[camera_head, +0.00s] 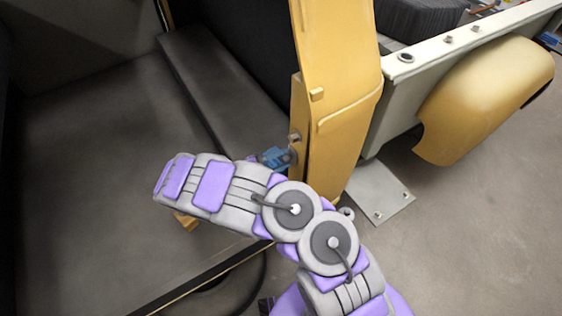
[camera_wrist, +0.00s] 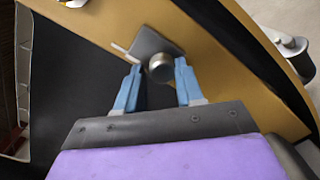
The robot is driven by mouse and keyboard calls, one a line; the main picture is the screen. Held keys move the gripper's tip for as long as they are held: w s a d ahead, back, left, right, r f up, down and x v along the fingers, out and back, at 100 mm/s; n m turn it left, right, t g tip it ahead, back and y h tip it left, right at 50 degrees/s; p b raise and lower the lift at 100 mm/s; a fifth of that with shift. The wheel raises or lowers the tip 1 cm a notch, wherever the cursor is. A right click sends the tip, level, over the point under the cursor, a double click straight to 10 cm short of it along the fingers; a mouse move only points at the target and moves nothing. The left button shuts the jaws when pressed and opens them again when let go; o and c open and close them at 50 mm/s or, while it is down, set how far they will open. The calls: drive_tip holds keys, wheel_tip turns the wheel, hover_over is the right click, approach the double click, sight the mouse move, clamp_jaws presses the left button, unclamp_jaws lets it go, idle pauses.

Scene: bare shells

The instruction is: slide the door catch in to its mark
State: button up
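The door catch shows in the wrist view as a round metal knob (camera_wrist: 161,69) on a grey plate (camera_wrist: 150,44), fixed to the yellow door post. A short pale line (camera_wrist: 124,50), possibly the mark, lies left of the plate. My gripper (camera_wrist: 157,76) is open. Its blue fingertips stand on either side of the knob, with a visible gap on each side; depth to the knob is hard to judge. In the head view my gripper (camera_head: 273,157) is at the inner edge of the yellow post (camera_head: 339,70), and my arm hides most of it.
A dark bench-like panel (camera_head: 215,85) and grey floor lie left of the post. A white-topped sill (camera_head: 480,35) and a yellow fender (camera_head: 485,95) are at right. A grey plate (camera_head: 380,193) lies low beside the post. A metal fitting (camera_wrist: 290,45) shows at right in the wrist view.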

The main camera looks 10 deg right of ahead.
drive_tip(key=o, duration=0.3)
drive_tip(key=shift+a, duration=0.1)
drive_tip(key=p+v, duration=0.1)
drive_tip(key=v, duration=1.6)
drive_tip(key=shift+a, duration=0.3)
drive_tip(key=shift+f, duration=0.1)
